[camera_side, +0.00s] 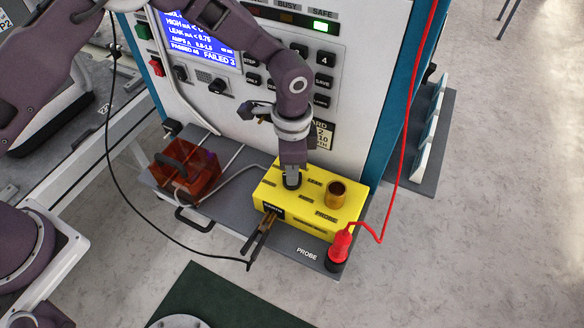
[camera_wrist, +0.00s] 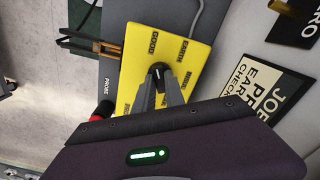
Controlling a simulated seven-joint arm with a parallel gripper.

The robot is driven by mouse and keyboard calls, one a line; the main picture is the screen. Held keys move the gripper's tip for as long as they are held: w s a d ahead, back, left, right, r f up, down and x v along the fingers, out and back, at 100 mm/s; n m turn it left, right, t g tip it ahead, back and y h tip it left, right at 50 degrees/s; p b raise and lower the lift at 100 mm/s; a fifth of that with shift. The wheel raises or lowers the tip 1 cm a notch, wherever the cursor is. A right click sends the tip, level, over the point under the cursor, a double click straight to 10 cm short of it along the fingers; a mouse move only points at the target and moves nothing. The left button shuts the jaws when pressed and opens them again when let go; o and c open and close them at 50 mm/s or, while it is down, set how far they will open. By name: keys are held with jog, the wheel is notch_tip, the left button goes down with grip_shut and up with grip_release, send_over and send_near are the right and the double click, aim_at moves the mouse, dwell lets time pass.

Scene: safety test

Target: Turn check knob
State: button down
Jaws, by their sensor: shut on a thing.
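The check knob (camera_wrist: 157,73) is a small dark knob on top of a yellow box (camera_side: 271,193) that sits on the grey shelf of the test machine. In the side view the knob is mostly hidden under my gripper (camera_side: 291,182). In the wrist view my gripper (camera_wrist: 160,82) comes down over the knob with both fingers shut on it. Words are printed around the knob on the yellow face (camera_wrist: 188,30). My arm reaches down from above, and the gripper points nearly straight down.
A brass post (camera_side: 336,194) stands on the box beside the knob. A clip (camera_side: 262,232) is on the box's front side. A red probe (camera_side: 341,243) with a red cable stands at the shelf's right corner. A reddish see-through bin (camera_side: 186,172) sits left. The screen (camera_side: 200,40) reads FAILED.

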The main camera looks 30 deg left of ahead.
dwell(0.6)
jog(key=c, duration=1.4)
grip_release()
notch_tip(320, 180, up, 7)
jog(key=shift+r, duration=0.1)
